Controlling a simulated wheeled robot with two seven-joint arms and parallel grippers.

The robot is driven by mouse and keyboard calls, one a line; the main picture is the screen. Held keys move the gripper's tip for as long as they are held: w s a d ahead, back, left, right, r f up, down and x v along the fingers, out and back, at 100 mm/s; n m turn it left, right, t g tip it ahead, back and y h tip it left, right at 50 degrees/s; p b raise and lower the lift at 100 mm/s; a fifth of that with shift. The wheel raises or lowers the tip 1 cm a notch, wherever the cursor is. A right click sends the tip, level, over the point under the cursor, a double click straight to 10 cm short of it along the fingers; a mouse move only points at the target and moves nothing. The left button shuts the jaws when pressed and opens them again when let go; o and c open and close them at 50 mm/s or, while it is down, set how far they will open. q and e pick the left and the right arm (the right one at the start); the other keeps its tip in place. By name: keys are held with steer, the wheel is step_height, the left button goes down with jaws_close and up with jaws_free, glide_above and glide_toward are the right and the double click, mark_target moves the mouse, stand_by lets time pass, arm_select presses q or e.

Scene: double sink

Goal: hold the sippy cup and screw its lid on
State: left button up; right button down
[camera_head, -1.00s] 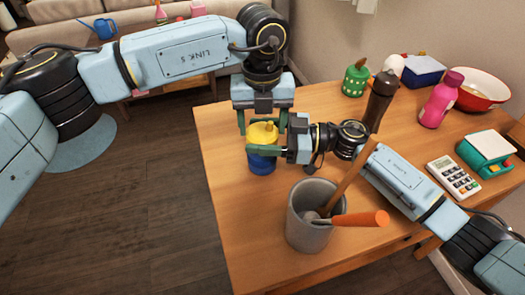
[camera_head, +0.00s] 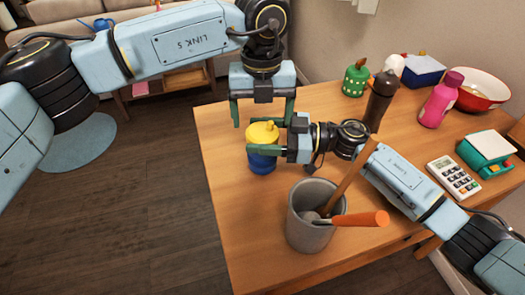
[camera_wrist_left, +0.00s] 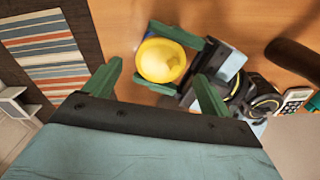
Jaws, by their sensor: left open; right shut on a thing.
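The sippy cup (camera_head: 262,162) has a blue body and stands upright near the left edge of the wooden table. Its yellow lid (camera_head: 263,134) sits on top; whether it is tight cannot be told. My right gripper (camera_head: 264,151) is shut on the cup from the right, with green fingers around it. My left gripper (camera_head: 262,110) is open and empty, pointing down, above and behind the cup. In the left wrist view the yellow lid (camera_wrist_left: 160,60) shows from above, beyond the open left fingers (camera_wrist_left: 156,92). The lid hides most of the cup body there.
A grey pot (camera_head: 306,228) with orange- and wooden-handled tools stands in front of the cup. A dark pepper mill (camera_head: 381,100), pink bottle (camera_head: 441,98), red bowl (camera_head: 482,88) and calculator (camera_head: 453,177) stand to the right.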

arm_select(q)
step_height(320, 180, up, 2)
steer(key=shift+r, duration=0.1)
arm_select(e)
steer(key=shift+f, duration=0.1)
arm_select(q)
steer(key=shift+o, duration=0.4)
steer(key=shift+o, duration=1.2)
step_height(320, 180, up, 12)
